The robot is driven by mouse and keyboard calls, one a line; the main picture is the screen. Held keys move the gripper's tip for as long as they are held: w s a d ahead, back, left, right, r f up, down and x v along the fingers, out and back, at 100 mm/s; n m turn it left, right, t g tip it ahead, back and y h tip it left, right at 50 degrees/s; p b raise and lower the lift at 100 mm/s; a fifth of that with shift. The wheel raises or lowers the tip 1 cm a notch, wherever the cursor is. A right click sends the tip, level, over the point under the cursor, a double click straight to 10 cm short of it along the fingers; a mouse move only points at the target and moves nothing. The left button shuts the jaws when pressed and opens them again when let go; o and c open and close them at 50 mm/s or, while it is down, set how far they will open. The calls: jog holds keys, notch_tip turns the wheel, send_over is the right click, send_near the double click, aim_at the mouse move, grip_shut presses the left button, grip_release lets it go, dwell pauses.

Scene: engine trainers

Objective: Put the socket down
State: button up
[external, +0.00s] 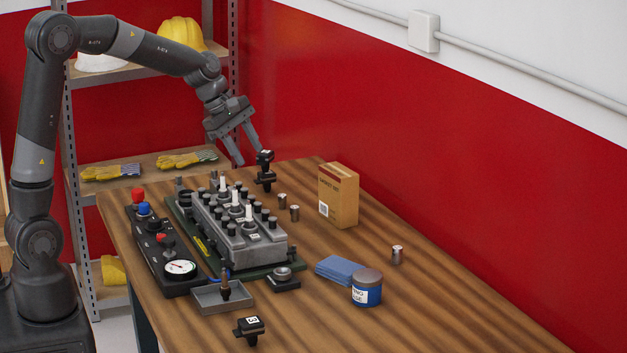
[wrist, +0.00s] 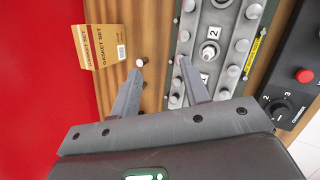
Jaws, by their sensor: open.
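Two stand close together right of the engine block, one (external: 282,200) behind the other (external: 295,213). The third (external: 397,254) stands alone farther right. My gripper (external: 249,156) is open and empty, above the far end of the table, left of a black coil (external: 265,172). In the wrist view my gripper (wrist: 160,66) has its fingers spread. A small pale round top (wrist: 139,63) shows by the left fingertip; I cannot tell whether it is a socket.
The engine block (external: 238,232) has white plugs. A control panel (external: 165,250) lies left of it. A tray (external: 205,299) holds a plug. A gasket box (external: 338,196), blue cloths (external: 338,268), a blue tin (external: 367,290) and another coil (external: 249,328) stand around. The right front table is clear.

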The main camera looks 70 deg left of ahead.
jog(key=s+d+r+m+y, duration=0.1)
jog(key=s+d+r+m, duration=0.3)
jog(key=s, duration=0.3)
jog(key=s+d+r+m, duration=0.1)
jog(key=s+d+m, duration=0.2)
jog(key=s+m, duration=0.4)
jog(key=s+d+f+m+y, duration=0.1)
jog(key=s+d+m, duration=0.1)
jog(key=s+m, duration=0.8)
jog(key=s, duration=0.4)
jog(key=shift+s+d+m+t+y, duration=0.3)
jog(key=shift+s, duration=0.1)
jog(key=shift+o, duration=0.6)
jog(key=shift+f, duration=0.1)
